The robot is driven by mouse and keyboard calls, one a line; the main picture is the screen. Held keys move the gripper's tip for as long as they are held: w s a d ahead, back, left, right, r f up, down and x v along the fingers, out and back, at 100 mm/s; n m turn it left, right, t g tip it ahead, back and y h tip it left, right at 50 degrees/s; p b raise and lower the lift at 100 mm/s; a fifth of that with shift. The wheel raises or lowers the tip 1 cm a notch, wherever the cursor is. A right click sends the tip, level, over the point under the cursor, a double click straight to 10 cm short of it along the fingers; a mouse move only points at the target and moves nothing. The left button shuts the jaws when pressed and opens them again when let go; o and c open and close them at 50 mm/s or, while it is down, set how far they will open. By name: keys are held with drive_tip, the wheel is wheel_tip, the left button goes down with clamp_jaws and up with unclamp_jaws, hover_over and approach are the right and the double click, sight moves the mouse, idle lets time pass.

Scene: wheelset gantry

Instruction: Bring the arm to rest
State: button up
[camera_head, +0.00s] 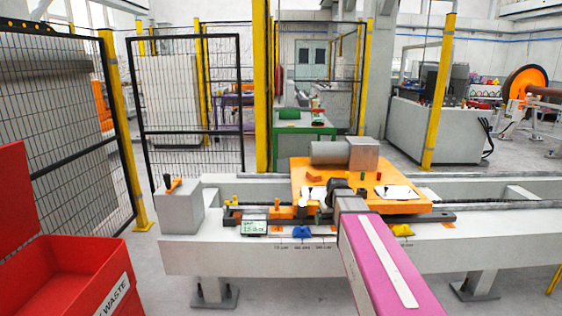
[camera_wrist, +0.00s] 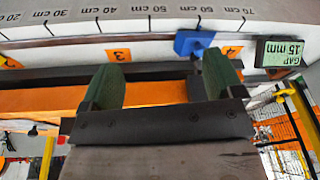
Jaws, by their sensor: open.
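My pink arm reaches forward over the light grey gantry beam (camera_head: 200,254) in the head view. My gripper (camera_head: 338,188) is at its far end, over the rail in front of the orange carriage plate (camera_head: 300,190), and is small and partly hidden by the arm. In the wrist view my gripper (camera_wrist: 163,72) has two dark green fingers spread wide apart, with nothing between them. An orange bar (camera_wrist: 155,94) and a dark rail lie behind the fingers. A blue piece (camera_wrist: 193,43) sits close beyond the right finger; I cannot tell whether they touch.
A gap display (camera_head: 254,227) stands on the beam, left of a blue piece (camera_head: 301,232) and a yellow piece (camera_head: 402,230). A grey cylinder and block sit on the carriage plate. A red waste bin (camera_head: 60,270) is at left. Mesh fencing (camera_head: 190,100) stands behind.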

drive_tip(key=s+f+m+g, duration=0.1)
drive_tip(key=s+f, duration=0.4)
drive_tip(key=s, duration=0.5)
drive_tip(key=s+f+m+g+h, duration=0.1)
drive_tip(key=s+f, duration=0.5)
drive_tip(key=s, duration=0.4)
drive_tip(key=shift+a+f+m, duration=0.2)
drive_tip(key=shift+a+m, duration=0.1)
drive_tip(key=shift+a, duration=0.1)
